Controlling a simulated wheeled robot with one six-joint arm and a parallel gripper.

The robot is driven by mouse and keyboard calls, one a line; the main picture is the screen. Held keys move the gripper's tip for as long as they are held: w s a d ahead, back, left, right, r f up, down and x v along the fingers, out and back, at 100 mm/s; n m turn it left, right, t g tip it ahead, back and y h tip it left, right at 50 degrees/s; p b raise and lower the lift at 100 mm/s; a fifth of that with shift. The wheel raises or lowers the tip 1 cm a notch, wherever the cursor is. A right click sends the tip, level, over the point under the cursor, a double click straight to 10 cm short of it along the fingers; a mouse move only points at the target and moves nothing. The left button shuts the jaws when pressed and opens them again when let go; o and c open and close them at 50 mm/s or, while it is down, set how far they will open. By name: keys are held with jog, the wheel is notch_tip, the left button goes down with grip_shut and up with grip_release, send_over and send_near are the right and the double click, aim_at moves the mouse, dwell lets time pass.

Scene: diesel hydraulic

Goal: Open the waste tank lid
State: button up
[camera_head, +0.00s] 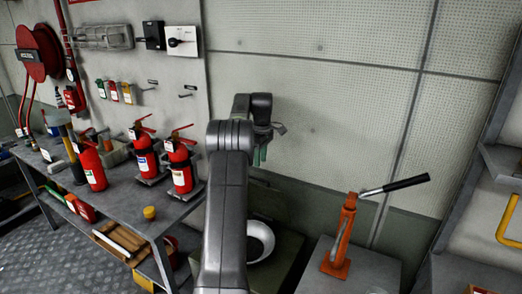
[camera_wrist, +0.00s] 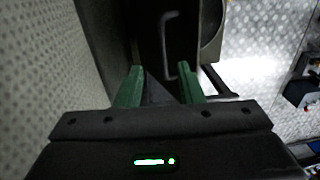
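A dark flat panel (camera_wrist: 190,30) with a grey bar handle (camera_wrist: 167,45) shows ahead of my gripper in the wrist view; it looks like the waste tank lid. In the head view my gripper (camera_head: 261,156) points down near the wall, above a dark tank area (camera_head: 288,248). My arm hides much of that area, and I cannot make out the handle there.
A white round object (camera_head: 260,240) is partly hidden beside my arm. An orange jack (camera_head: 342,238) with a black-gripped lever stands on a grey block at right. A workbench (camera_head: 178,210) with red extinguishers (camera_head: 180,165) stands at left. The wall is close behind my gripper.

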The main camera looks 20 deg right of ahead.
jog(key=shift+w+d+r, duration=0.1)
jog(key=shift+d+r, duration=0.05)
jog(key=shift+r, duration=2.4)
jog(key=shift+f, duration=0.1)
jog(key=f, duration=0.4)
jog(key=f+p, duration=0.1)
jog(key=f, duration=0.4)
jog(key=a+f, duration=0.1)
jog(key=f, duration=0.3)
jog(key=shift+s+f+p, duration=0.2)
jog(key=shift+s+p, duration=0.1)
jog(key=shift+p, duration=0.05)
jog(key=shift+r, duration=0.2)
jog(key=shift+d+r, duration=0.1)
jog(key=shift+r, duration=0.1)
notch_tip(320, 180, up, 13)
jog(key=b, duration=0.2)
jog(key=p, duration=0.2)
send_near(261, 196)
jog(key=w+f, duration=0.2)
jog(key=shift+w+f, duration=0.25)
jog(key=shift+f, duration=0.15)
jog(key=shift+s+a+t, duration=0.25)
jog(key=shift+a+t, duration=0.05)
jog(key=shift+a, duration=0.1)
